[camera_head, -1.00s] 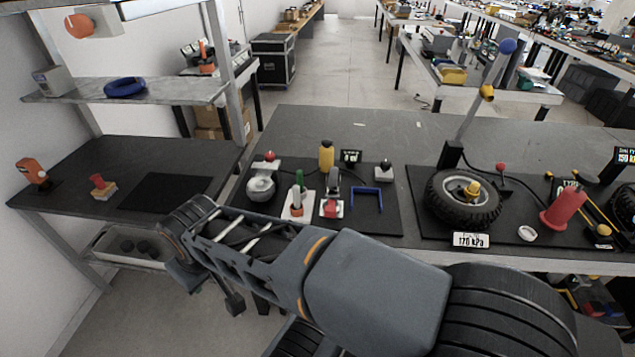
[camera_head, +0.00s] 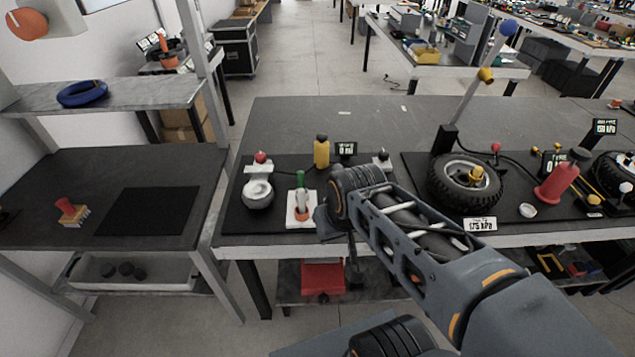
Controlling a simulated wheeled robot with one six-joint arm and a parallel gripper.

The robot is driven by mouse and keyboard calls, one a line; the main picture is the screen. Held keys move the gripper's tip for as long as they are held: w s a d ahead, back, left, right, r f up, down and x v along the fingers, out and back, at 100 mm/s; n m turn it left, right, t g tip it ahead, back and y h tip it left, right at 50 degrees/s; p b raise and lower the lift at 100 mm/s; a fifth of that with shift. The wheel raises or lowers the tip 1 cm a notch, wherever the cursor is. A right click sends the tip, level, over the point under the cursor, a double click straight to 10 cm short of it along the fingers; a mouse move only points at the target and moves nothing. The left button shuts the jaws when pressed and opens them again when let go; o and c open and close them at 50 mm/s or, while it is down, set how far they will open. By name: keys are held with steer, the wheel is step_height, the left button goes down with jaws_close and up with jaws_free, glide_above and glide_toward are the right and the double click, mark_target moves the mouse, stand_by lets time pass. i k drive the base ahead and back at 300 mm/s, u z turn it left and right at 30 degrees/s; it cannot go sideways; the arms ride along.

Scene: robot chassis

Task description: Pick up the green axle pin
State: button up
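The green axle pin (camera_head: 301,180) stands upright in a fixture on a white base plate (camera_head: 291,221), on the dark mat at the left of the long workbench. Its green upper part shows above a pale and orange lower part. My arm reaches in from the lower right. My gripper (camera_head: 345,268) hangs at the bench's front edge, to the right of and nearer than the pin, apart from it. The gripper is small and dark here, and its fingers do not show clearly. The arm hides the mat to the right of the pin.
A silver round device (camera_head: 257,194) stands left of the pin, and a yellow bottle (camera_head: 321,153) behind it. A wheel (camera_head: 464,183) and a red cone-shaped part (camera_head: 556,184) lie further right. The bench's rear surface (camera_head: 400,118) is mostly clear.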

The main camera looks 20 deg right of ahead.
mark_target(300, 173)
steer(key=u, duration=0.5)
steer(key=k, duration=0.6)
steer(key=u, duration=1.05)
steer(key=i, duration=1.6)
steer(key=z, duration=0.9)
